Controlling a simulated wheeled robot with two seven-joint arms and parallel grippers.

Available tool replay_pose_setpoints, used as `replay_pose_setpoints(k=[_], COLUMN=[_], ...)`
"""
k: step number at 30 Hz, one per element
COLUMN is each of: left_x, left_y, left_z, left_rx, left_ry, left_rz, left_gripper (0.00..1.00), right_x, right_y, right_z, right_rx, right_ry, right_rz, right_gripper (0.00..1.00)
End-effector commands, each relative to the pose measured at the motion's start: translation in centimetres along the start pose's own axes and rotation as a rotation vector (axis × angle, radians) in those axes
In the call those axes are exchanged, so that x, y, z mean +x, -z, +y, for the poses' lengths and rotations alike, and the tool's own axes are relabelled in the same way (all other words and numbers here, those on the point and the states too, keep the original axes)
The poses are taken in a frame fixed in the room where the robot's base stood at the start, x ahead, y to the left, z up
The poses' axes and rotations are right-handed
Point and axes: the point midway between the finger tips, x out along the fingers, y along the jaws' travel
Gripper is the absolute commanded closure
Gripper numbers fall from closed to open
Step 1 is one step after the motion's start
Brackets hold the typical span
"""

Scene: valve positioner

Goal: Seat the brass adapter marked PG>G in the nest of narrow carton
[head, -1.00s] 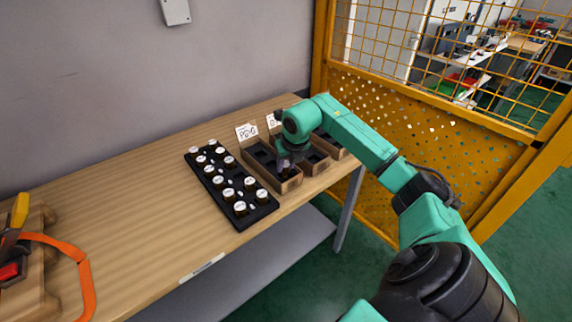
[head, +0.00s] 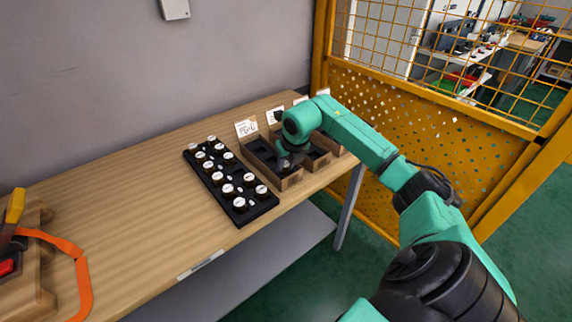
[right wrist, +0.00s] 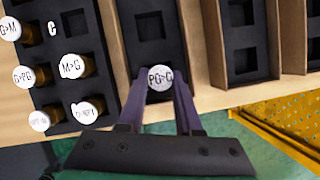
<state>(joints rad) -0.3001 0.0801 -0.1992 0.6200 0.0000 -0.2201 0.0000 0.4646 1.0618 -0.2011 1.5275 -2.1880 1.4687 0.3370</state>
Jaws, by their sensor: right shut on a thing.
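The brass adapter marked PG>G (right wrist: 160,78) shows its white lettered top between the purple fingers of my right gripper (right wrist: 161,92), which is shut on it. In the right wrist view it is at the near nest of a narrow carton (right wrist: 109,30) with a black insert. Whether it is in the nest or just above it, I cannot tell. In the head view my right gripper (head: 288,158) points down into the front of this carton (head: 291,182), which has a PG>G card (head: 246,128) at its back. The adapter is hidden there. My left gripper is not in view.
A black tray (head: 262,210) of several white-topped adapters stands left of the carton. More cartons (head: 318,162) stand close on the right, with empty nests (right wrist: 240,35) in the wrist view. A yellow mesh fence (head: 400,150) rises beyond the bench end. The bench's left middle is clear.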

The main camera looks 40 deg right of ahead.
Motion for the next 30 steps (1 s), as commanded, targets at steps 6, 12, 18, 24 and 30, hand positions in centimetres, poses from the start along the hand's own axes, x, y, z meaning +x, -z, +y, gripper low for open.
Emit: replay_pose_setpoints(k=[6, 12, 18, 24, 30], left_x=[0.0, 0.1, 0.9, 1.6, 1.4], left_y=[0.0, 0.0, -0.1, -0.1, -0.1], left_z=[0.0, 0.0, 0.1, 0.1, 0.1], left_rx=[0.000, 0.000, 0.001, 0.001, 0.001], left_ry=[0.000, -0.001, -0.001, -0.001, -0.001], left_rz=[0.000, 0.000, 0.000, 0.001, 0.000], left_gripper=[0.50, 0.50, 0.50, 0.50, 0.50], right_x=[0.0, -0.2, -3.5, -9.8, -13.9], right_y=[0.0, 0.0, -0.1, -0.1, -0.1], right_z=[0.0, 0.0, -0.1, -0.1, 0.0], right_rx=[0.000, 0.000, -0.002, 0.000, 0.000], right_ry=[0.000, 0.000, 0.003, 0.002, 0.000], right_rz=[0.000, -0.001, -0.006, -0.008, -0.004], right_gripper=[0.32, 0.32, 0.32, 0.32, 0.32])
